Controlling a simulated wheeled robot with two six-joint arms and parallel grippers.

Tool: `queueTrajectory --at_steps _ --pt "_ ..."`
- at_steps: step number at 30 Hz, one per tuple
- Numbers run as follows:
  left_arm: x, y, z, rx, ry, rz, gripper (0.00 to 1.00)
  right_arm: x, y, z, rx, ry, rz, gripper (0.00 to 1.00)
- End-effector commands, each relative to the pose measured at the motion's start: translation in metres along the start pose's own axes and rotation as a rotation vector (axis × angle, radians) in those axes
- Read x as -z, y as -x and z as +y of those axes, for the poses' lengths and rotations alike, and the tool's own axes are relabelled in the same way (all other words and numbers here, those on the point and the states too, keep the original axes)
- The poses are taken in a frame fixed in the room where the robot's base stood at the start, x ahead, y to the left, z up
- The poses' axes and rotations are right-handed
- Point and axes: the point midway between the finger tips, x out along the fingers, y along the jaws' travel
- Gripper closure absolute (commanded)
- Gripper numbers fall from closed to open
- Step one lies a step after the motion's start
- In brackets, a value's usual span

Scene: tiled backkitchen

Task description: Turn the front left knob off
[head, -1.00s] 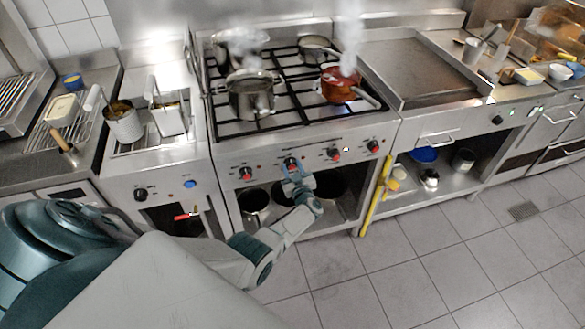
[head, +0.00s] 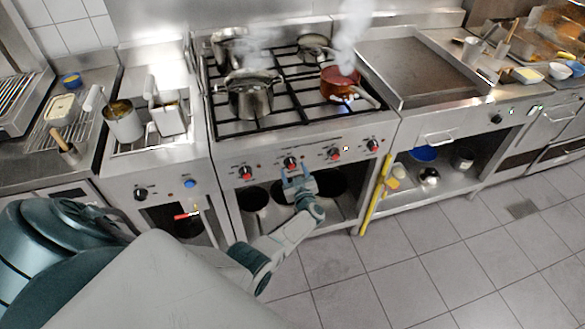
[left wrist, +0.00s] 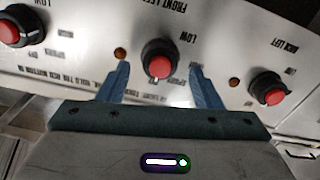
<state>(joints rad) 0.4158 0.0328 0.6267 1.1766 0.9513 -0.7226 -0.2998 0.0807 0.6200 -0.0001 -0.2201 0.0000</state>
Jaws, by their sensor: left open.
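The front left knob (head: 291,162) is a black knob with a red face, second from the left on the stove's front panel. It also shows in the left wrist view (left wrist: 159,60), at the middle, near an upside-down "FRONT LEFT" label. My left gripper (head: 294,171) is open and empty, just below and in front of this knob in the head view. In the left wrist view, its two blue fingers (left wrist: 158,70) stand apart on either side of the knob, with gaps to it. My right gripper is not in view.
The back left knob (head: 245,172) sits to the left; two more knobs (head: 334,153) sit to the right. A steel pot (head: 250,97) and a red pan (head: 338,82) steam on the burners. A yellow bar (head: 375,200) stands at the stove's right edge. The tiled floor is clear.

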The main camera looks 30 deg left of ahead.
Motion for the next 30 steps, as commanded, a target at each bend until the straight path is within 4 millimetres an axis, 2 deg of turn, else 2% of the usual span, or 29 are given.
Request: queueTrajectory --at_steps 1,6,12,18,30 --pt "0.000 0.012 -0.001 0.000 0.001 -0.003 0.41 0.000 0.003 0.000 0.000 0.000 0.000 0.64" --pt "-0.002 0.048 0.000 -0.001 0.002 -0.004 0.41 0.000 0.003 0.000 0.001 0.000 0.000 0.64" --pt "-0.002 0.077 0.000 -0.001 0.001 -0.003 0.41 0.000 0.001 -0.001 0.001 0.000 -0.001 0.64" --pt "0.000 0.087 0.000 0.000 -0.001 -0.001 0.41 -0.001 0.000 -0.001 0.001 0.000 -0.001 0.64" --pt "0.000 0.086 0.000 -0.001 -0.001 -0.001 0.41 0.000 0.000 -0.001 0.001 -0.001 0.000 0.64"
